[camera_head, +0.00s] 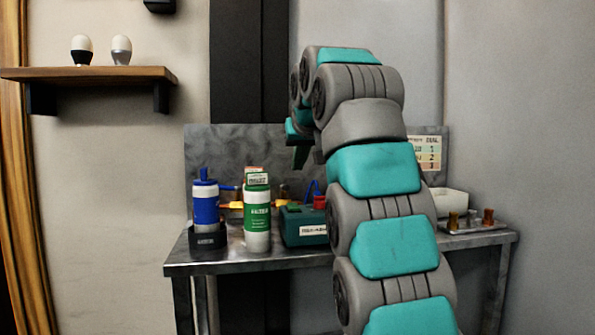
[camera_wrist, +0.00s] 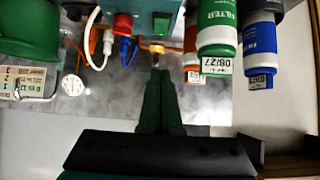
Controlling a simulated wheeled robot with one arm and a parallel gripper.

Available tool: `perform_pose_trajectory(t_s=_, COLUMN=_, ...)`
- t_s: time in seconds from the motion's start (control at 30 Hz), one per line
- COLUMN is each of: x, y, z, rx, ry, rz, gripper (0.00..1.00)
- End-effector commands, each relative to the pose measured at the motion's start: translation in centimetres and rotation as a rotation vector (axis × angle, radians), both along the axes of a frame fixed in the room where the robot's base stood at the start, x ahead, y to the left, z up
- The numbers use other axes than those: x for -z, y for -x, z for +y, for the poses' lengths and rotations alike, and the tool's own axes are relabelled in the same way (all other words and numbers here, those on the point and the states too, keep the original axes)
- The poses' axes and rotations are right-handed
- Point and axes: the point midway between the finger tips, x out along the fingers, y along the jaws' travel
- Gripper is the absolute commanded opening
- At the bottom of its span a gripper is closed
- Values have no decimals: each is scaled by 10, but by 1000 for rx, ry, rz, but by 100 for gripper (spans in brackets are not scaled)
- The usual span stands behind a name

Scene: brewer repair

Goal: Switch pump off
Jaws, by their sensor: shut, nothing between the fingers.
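The teal pump box (camera_head: 298,234) with a white label stands on the metal bench in the head view, partly hidden by my arm. A red part (camera_head: 319,202), perhaps its switch, shows at its upper right. In the wrist view the teal box (camera_wrist: 147,14) is at the top edge, with a red part (camera_wrist: 123,23) beside it. I cannot tell the switch's position. My gripper (camera_head: 300,158) is above and behind the box in the head view, pointing down. In the wrist view my gripper (camera_wrist: 160,72) is shut and empty, its tips near a brass fitting (camera_wrist: 154,47).
A green-labelled filter bottle (camera_head: 257,218) and a blue-and-white bottle (camera_head: 206,205) stand left of the pump. Blue, white and orange hoses run nearby. A white bin (camera_head: 451,202) and a tray (camera_head: 470,228) with brass fittings are at right. A back panel rises behind.

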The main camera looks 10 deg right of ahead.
Motion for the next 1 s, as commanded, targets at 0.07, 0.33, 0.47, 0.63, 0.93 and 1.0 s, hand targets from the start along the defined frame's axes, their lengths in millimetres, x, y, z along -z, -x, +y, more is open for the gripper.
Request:
perform_pose_trajectory(t_s=0.07, x=12, y=-12, z=0, rx=1, ry=1, rz=3, gripper=0)
perform_pose_trajectory(t_s=0.33, x=37, y=-47, z=0, rx=-1, ry=1, rz=-2, gripper=0)
perform_pose_trajectory(t_s=0.47, x=45, y=-59, z=0, rx=-1, ry=1, rz=-3, gripper=0)
perform_pose_trajectory(t_s=0.63, x=57, y=-62, z=0, rx=1, ry=1, rz=0, gripper=0)
perform_pose_trajectory(t_s=0.93, x=75, y=-64, z=0, rx=1, ry=-1, rz=3, gripper=0)
perform_pose_trajectory(t_s=1.0, x=78, y=-64, z=0, rx=0, ry=0, rz=-1, gripper=0)
